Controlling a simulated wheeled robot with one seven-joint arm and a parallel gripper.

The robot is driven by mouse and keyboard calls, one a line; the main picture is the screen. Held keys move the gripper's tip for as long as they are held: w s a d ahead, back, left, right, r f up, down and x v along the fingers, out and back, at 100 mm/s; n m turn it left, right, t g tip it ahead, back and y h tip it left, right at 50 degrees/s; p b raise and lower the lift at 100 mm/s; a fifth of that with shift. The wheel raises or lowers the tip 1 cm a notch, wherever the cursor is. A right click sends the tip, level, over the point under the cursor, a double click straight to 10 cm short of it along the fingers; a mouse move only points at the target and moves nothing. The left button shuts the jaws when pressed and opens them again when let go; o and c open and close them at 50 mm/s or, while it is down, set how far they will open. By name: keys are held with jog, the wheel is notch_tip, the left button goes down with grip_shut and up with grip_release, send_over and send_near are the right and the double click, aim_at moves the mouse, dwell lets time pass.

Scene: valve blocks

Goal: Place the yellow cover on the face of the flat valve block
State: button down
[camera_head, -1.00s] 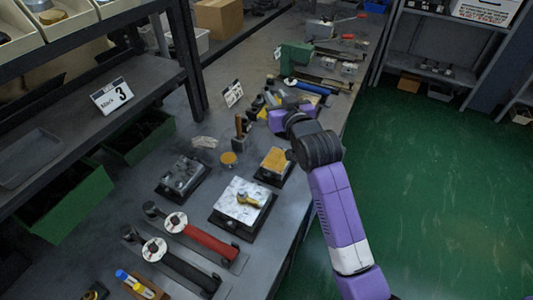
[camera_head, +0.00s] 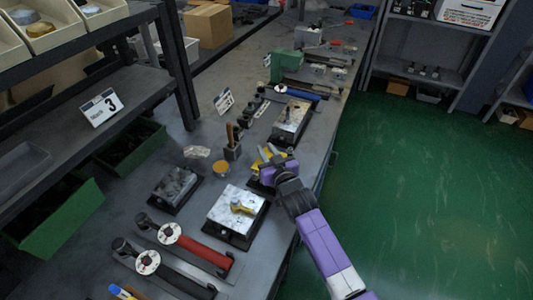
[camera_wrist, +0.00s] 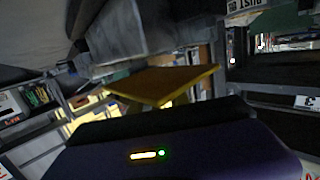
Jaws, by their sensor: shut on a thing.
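My gripper (camera_head: 270,158) is shut on the yellow cover (camera_head: 262,154), a thin flat plate. In the wrist view the yellow cover (camera_wrist: 168,84) shows broad and flat just beyond the gripper body. The gripper is above a low black base, which it partly hides. Three blocks on black bases stand nearby: a white mottled block (camera_head: 234,207) with a brass-yellow fitting on top, a dark grey block (camera_head: 175,186) to its left, and a pale-topped block (camera_head: 291,117) farther back. I cannot tell which one is the flat valve block.
A round yellow disc (camera_head: 221,168) and a tool holder (camera_head: 232,148) stand left of the gripper. Red-handled (camera_head: 200,249) and black-handled tools lie in front. A shelf (camera_head: 85,115) with a number 3 sign rises at left; the floor at right is clear.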

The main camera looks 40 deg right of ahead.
jog(key=shift+f, duration=0.4)
jog(key=shift+f, duration=0.15)
jog(key=shift+f+b, duration=0.35)
jog(key=shift+b, duration=0.15)
jog(key=shift+f, duration=0.15)
jog(key=c, duration=1.2)
grip_release()
jog(key=shift+c, duration=0.2)
